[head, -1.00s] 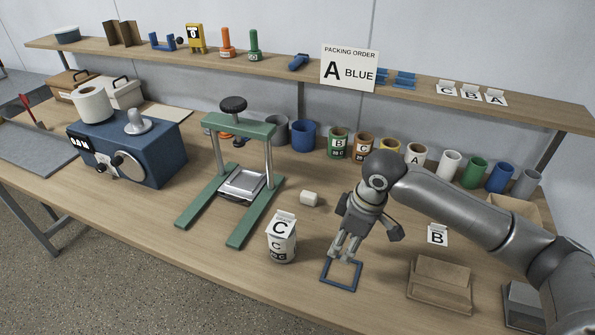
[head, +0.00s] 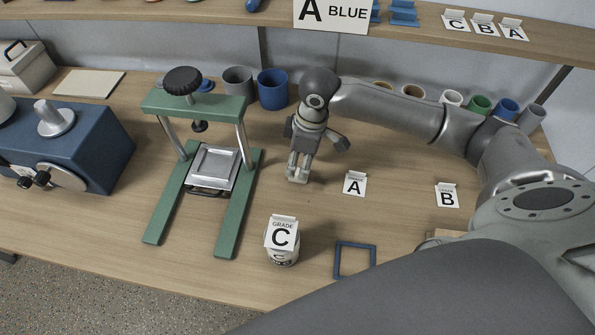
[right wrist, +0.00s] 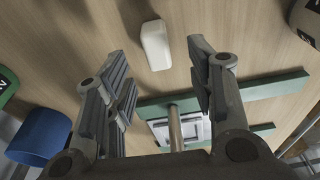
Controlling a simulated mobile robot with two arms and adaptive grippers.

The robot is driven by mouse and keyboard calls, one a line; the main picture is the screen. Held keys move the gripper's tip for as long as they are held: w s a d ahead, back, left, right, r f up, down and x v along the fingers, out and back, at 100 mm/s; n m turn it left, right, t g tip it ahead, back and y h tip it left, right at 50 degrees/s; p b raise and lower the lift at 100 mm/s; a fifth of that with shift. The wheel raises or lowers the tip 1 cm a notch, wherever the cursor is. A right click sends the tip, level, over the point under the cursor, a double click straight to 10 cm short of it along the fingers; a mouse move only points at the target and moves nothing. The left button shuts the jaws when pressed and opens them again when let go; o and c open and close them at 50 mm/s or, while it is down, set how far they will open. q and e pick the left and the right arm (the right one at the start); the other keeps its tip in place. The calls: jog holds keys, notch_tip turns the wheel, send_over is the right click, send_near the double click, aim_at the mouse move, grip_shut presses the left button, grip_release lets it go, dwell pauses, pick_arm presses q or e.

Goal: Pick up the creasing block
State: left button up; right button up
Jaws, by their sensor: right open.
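A small white block (right wrist: 155,45), which I take to be the creasing block, lies on the table in the right wrist view. In the head view I cannot make it out; my right gripper seems to hide it. My right gripper (head: 298,178) points down over the table, right of the green press. In the right wrist view its two fingers (right wrist: 165,85) are spread apart and empty, with the block lined up between them and beyond the tips. My left gripper is not in view.
The green press (head: 228,215) stands left of the gripper. A grade C container (head: 282,252), a blue square frame (head: 339,262) and grade cards A (head: 354,184) and B (head: 446,196) are nearby. Several cups, including a blue one (head: 272,90), line the back.

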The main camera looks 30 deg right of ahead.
aim_at(298, 171)
jog(key=f+p, duration=0.1)
jog(key=f, duration=0.4)
jog(key=shift+w, duration=0.2)
jog(key=shift+f, duration=0.3)
jog(key=shift+a, duration=0.1)
jog(key=shift+c, duration=0.6)
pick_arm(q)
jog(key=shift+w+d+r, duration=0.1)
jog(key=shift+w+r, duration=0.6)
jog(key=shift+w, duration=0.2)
pick_arm(e)
jog(key=c, duration=0.9)
